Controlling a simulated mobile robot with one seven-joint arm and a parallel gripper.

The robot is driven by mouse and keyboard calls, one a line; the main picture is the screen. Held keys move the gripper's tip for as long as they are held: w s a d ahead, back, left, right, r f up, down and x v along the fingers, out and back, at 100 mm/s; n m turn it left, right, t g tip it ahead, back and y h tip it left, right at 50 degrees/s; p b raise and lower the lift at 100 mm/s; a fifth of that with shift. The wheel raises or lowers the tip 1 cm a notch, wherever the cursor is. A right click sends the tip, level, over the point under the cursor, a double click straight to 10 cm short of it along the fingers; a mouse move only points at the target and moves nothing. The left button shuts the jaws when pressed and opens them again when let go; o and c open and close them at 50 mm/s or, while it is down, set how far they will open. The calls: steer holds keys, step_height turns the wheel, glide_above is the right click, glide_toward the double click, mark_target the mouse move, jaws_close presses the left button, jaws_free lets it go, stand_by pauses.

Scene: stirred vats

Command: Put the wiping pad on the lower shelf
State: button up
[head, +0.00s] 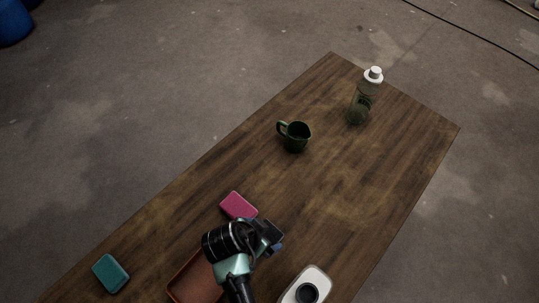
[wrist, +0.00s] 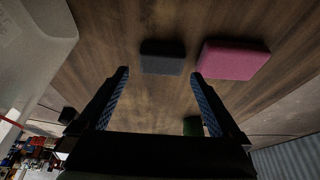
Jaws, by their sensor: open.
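Several pad-like blocks lie on the wooden table, and I cannot tell for sure which is the wiping pad. A dark grey block (wrist: 162,57) lies ahead of my gripper, between the lines of its fingers; in the head view my arm seems to hide it. A pink block (head: 238,205) lies beside my gripper and shows to the right in the wrist view (wrist: 232,60). A teal block (head: 111,273) lies near the table's left edge. My gripper (wrist: 160,100) is open and empty, above the table. I cannot make out a lower shelf.
A reddish-brown tray (head: 184,292) lies partly under my arm on the table (head: 330,215). A white device with a black round part (head: 318,276) stands to its right. A dark green mug (head: 296,137) and a clear bottle with white cap (head: 365,98) stand farther off. The middle is clear.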

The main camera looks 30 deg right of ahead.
mark_target(269, 233)
steer(key=shift+x, duration=2.6)
steer(key=shift+w+a, duration=0.1)
steer(key=c, duration=1.2)
